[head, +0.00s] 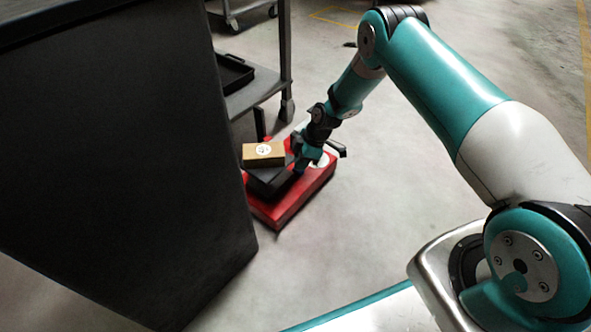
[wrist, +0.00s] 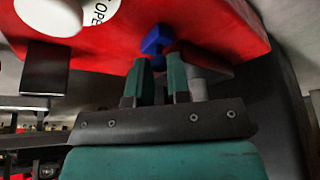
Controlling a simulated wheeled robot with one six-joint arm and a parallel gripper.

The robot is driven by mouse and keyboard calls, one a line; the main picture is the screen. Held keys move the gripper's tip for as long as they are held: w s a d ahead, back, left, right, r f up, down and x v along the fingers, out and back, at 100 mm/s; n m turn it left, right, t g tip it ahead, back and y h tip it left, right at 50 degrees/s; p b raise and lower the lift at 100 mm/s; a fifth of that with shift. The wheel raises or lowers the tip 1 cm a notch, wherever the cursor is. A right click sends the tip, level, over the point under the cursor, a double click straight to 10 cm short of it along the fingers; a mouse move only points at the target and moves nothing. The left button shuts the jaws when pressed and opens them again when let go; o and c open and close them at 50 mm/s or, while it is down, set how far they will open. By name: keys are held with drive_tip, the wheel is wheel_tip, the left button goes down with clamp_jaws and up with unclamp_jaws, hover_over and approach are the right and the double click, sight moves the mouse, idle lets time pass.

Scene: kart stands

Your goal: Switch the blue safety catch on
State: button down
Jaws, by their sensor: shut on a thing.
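The blue safety catch (wrist: 156,40) shows in the wrist view on the red unit (wrist: 225,30), its upper part standing out past my fingertips. My gripper (wrist: 159,64) has its two green fingers on either side of the catch's lower part, shut on it. In the head view my gripper (head: 309,158) reaches down to the top of the red unit (head: 290,205), which sits on the floor. The catch cannot be made out in the head view, and its exact setting is unclear.
A cardboard box (head: 264,154) lies on a dark block on the red unit, left of my gripper. A white round part (wrist: 50,14) with partly cut-off lettering is near the catch. A large black cabinet (head: 110,150) stands left, and a cart (head: 255,92) behind. Floor to the right is clear.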

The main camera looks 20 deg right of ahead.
drive_tip(key=shift+w, duration=0.15)
drive_tip(key=c, duration=1.1)
unclamp_jaws()
drive_tip(key=shift+a, duration=0.15)
drive_tip(key=p+v, duration=0.9)
drive_tip(key=v, duration=0.8)
drive_tip(key=shift+d+r, duration=0.15)
drive_tip(key=shift+d, duration=0.1)
